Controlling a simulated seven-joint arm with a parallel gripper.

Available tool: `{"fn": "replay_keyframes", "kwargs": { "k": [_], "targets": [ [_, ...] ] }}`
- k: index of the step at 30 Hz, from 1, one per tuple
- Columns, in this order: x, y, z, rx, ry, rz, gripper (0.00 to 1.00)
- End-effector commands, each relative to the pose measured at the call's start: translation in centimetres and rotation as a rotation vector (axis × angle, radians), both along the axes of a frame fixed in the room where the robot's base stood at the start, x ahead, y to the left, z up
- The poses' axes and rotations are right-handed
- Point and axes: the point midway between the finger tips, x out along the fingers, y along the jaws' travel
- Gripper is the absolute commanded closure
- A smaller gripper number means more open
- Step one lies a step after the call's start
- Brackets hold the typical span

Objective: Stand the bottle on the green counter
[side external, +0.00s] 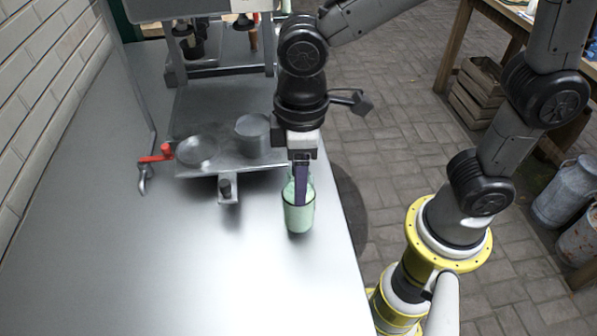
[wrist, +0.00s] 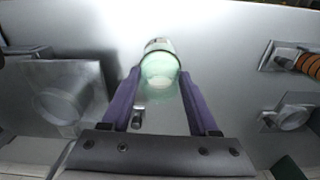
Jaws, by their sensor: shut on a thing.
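The bottle (side external: 298,217) is pale green and see-through, with a dark band. It also shows in the wrist view (wrist: 161,82), between the two purple fingers. My gripper (side external: 301,195) points down and is shut on it, over the grey metal worktop (side external: 200,285) near its right edge. The bottle looks about upright; I cannot tell if its base touches the worktop. The fingers hide part of it in the side view. No surface in view is clearly a green counter.
A metal stand with a round cup (side external: 252,135) and a red-handled crank (side external: 155,156) is just left of and behind the bottle. A metal frame (side external: 222,70) stands further back. The worktop's front is clear. A wooden table (side external: 510,40) and milk churns (side external: 565,192) are at right.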

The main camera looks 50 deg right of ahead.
Motion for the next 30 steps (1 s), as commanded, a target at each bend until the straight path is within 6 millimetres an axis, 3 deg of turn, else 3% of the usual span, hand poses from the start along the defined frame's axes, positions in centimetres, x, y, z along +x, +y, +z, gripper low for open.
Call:
{"fn": "replay_keyframes", "kwargs": {
  "k": [30],
  "targets": [
    [0.1, 0.1, -0.9, 0.002, -0.002, 0.000, 1.00]
  ]
}}
